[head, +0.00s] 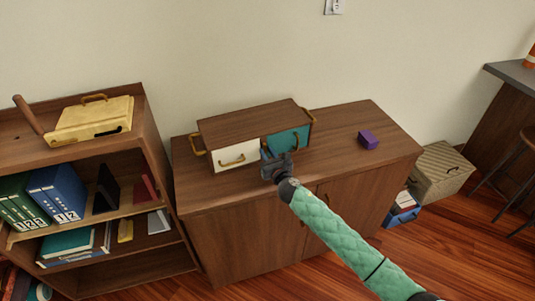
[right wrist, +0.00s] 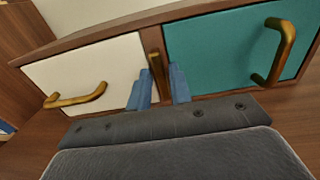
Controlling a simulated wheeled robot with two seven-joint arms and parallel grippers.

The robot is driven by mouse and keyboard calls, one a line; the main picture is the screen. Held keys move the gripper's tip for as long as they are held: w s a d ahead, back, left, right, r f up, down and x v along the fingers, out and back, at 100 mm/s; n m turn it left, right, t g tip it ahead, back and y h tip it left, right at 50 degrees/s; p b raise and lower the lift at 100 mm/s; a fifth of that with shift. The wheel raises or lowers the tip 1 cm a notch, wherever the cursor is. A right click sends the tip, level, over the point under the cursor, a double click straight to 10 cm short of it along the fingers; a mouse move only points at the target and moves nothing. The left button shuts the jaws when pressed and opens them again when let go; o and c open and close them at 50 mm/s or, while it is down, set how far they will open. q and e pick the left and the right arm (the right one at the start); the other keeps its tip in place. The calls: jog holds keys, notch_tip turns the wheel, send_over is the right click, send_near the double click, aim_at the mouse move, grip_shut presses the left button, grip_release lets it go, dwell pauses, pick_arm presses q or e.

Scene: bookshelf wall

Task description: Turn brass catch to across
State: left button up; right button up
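The brass catch (right wrist: 156,70) is a narrow upright bar on the divider between a white drawer (right wrist: 85,72) and a teal drawer (right wrist: 225,50) in the right wrist view. The drawers sit in a small wooden box (head: 250,117) on the cabinet; both look shut. My right gripper (right wrist: 161,74) is at the divider, its blue fingers apart, one on each side of the catch. I cannot tell whether they touch it. In the head view the right gripper (head: 268,153) hides the catch. My left gripper is not in view.
The wooden cabinet (head: 235,202) has a purple block (head: 368,139) on its top, right of the box, with clear room around. A bookshelf (head: 150,150) with a yellow case (head: 92,120) stands left. A wicker box (head: 440,172) is on the floor right. Brass handles project from both drawers.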

grip_shut()
